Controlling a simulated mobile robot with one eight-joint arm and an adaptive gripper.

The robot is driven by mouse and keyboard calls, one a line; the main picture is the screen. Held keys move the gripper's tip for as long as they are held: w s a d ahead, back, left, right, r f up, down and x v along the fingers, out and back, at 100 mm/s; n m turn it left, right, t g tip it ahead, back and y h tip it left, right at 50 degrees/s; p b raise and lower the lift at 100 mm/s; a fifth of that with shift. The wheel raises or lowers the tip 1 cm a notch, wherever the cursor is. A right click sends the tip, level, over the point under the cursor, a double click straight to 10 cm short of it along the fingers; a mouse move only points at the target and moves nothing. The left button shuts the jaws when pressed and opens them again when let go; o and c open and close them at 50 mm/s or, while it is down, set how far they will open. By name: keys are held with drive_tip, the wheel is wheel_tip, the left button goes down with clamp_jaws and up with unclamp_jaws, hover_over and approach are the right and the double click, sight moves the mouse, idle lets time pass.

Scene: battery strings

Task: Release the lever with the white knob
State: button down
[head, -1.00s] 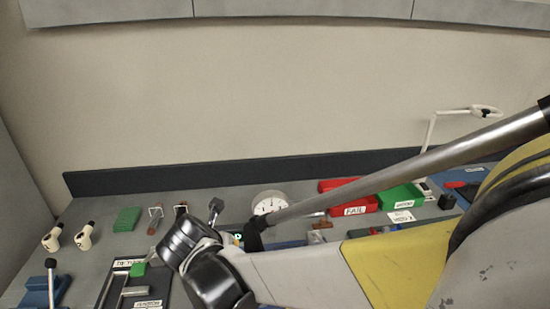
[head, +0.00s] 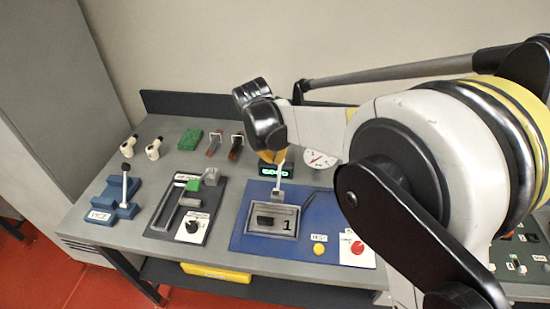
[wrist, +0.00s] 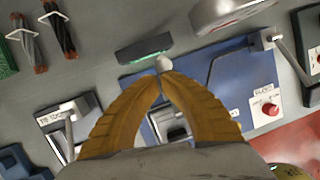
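The lever with the white knob (wrist: 164,63) stands on the blue panel (head: 240,236). Its pale shaft (head: 280,176) rises from the grey battery bay in the head view. My gripper (head: 274,157) is over the lever's top, pointing down. In the wrist view its orange fingers (wrist: 161,78) come together at the tips. The knob shows right at the fingertips, partly covered by them. The fingers appear shut on the lever just at the knob. The exact contact is hidden in the head view.
A lit GOOD display (head: 274,171) and a round gauge (head: 322,160) stand behind. A yellow button (head: 319,249) and a red knob (head: 357,247) are at the panel's front. A sorting fixture (head: 170,210) and a blue lever block (head: 112,212) are to the left.

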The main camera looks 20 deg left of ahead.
drive_tip(key=shift+w+f, duration=0.1)
drive_tip(key=shift+w, duration=0.2)
drive_tip(key=shift+s, duration=0.1)
idle(0.3)
drive_tip(key=w+p+v, duration=0.2)
drive_tip(key=p+v, duration=0.2)
drive_tip(key=v, duration=0.9)
drive_tip(key=shift+a+r, duration=0.25)
drive_tip(key=shift+a, duration=0.15)
